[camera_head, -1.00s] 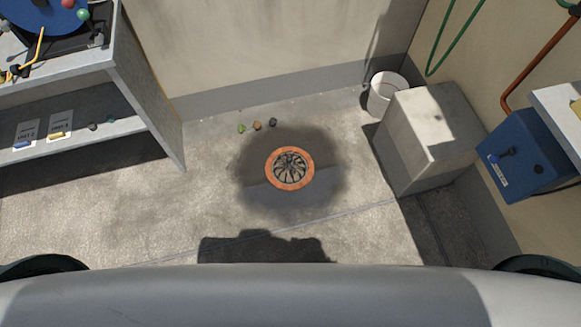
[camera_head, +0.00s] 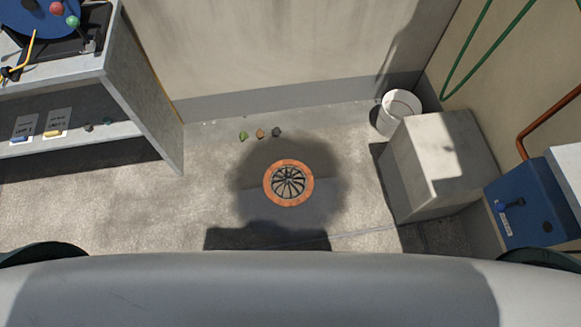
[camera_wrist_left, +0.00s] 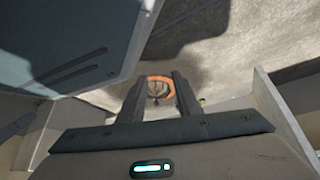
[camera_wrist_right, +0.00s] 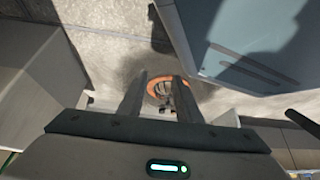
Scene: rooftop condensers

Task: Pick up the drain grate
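The drain grate (camera_head: 289,183) is a dark round grille with curved bars, set inside an orange ring (camera_head: 303,199) on the floor, in a dark damp patch. The ring also shows beyond the fingers in the left wrist view (camera_wrist_left: 157,79) and the right wrist view (camera_wrist_right: 158,84). My left gripper (camera_wrist_left: 157,82) is open and empty, well away from the grate. My right gripper (camera_wrist_right: 160,82) is open and empty, also well away from it. Neither gripper shows in the head view.
Several small lumps (camera_head: 260,133) lie behind the grate. A white bucket (camera_head: 399,108) and a concrete block (camera_head: 437,165) stand to the right, near a blue box (camera_head: 531,200). A grey shelf unit (camera_head: 142,95) stands at the left.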

